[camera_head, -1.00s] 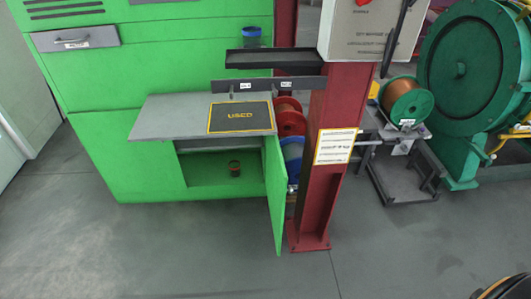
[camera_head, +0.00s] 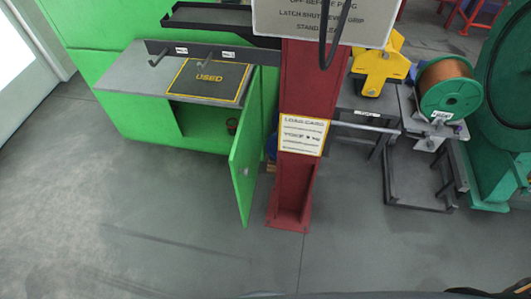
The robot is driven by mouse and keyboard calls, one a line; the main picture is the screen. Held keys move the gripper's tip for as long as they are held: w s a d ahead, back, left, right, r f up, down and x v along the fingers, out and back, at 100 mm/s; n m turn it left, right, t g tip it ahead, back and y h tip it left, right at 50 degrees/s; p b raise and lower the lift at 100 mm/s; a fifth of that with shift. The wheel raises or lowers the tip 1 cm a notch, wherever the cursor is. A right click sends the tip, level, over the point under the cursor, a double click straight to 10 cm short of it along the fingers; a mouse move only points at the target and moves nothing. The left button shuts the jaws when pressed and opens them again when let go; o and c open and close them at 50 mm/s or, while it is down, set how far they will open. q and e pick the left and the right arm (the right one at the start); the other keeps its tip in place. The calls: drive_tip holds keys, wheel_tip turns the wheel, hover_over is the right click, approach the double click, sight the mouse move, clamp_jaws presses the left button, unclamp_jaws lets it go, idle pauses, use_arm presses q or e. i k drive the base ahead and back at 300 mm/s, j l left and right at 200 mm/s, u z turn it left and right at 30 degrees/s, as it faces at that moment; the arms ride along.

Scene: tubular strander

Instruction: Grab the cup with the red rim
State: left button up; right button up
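A small dark cup with a red rim (camera_head: 232,126) stands inside the open lower compartment of the green cabinet (camera_head: 130,110). It is partly in shadow and close to the open green door (camera_head: 246,176), which stands out toward me. Neither of my grippers is in view. No gripper is near the cup.
A red column (camera_head: 300,150) with a load sign stands right of the door. A copper spool (camera_head: 449,88) on a stand is further right. The floor (camera_head: 150,220) in front is clear.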

sight(231, 124)
drive_tip(key=i+l+u, duration=0.35)
drive_tip(key=l, duration=0.25)
drive_tip(key=i+l+u, duration=0.15)
drive_tip(key=l, duration=0.2)
drive_tip(key=j+z, duration=0.45)
drive_tip(key=j, duration=0.9)
drive_tip(key=j+z, duration=0.25)
